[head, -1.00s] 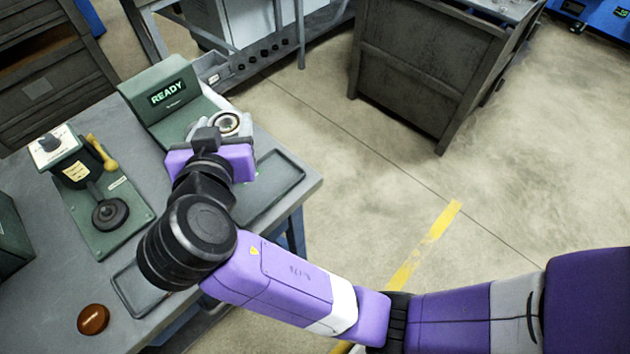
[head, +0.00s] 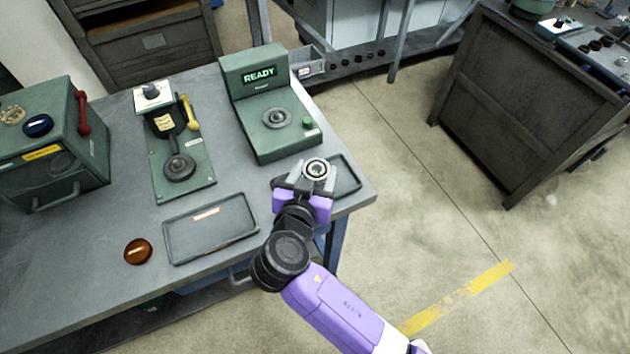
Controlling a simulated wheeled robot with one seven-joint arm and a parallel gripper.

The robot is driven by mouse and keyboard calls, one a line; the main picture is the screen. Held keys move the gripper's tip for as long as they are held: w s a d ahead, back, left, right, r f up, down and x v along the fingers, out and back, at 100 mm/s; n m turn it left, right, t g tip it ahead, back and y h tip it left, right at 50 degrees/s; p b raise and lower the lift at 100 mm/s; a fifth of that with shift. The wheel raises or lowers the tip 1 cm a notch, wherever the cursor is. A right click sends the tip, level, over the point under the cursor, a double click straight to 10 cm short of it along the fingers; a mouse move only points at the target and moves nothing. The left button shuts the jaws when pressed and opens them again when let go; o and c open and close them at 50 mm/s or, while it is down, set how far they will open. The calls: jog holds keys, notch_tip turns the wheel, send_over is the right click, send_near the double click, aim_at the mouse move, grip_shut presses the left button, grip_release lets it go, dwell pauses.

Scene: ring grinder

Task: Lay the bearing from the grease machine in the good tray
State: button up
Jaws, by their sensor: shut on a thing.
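The bearing (head: 316,169), a small metal ring, is between the fingers of my gripper (head: 314,177). My gripper is shut on it and holds it over the right-hand grey tray (head: 347,178), apart from the green machine. The gripper hides part of that tray. A second grey tray (head: 192,253) with an orange label lies to the left, empty. The labels are too small to read, so I cannot tell which tray is the good one. The green machine with the READY screen (head: 250,95) stands behind, its round seat (head: 277,118) empty.
A green lever press (head: 180,140) with a yellow handle stands left of the machine. A brown round piece (head: 138,251) lies on the bench (head: 80,270) left of the trays. A green box with a red handle (head: 60,150) stands at far left.

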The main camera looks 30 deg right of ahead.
jog(key=shift+f, duration=2.25)
jog(key=shift+f, duration=0.2)
jog(key=o, duration=1.7)
jog(key=shift+c, duration=0.2)
jog(key=shift+r, duration=0.15)
jog(key=shift+r+p, duration=0.2)
jog(key=shift+p, duration=0.1)
jog(key=b+v, duration=0.2)
jog(key=v, duration=1)
jog(key=shift+f, duration=0.2)
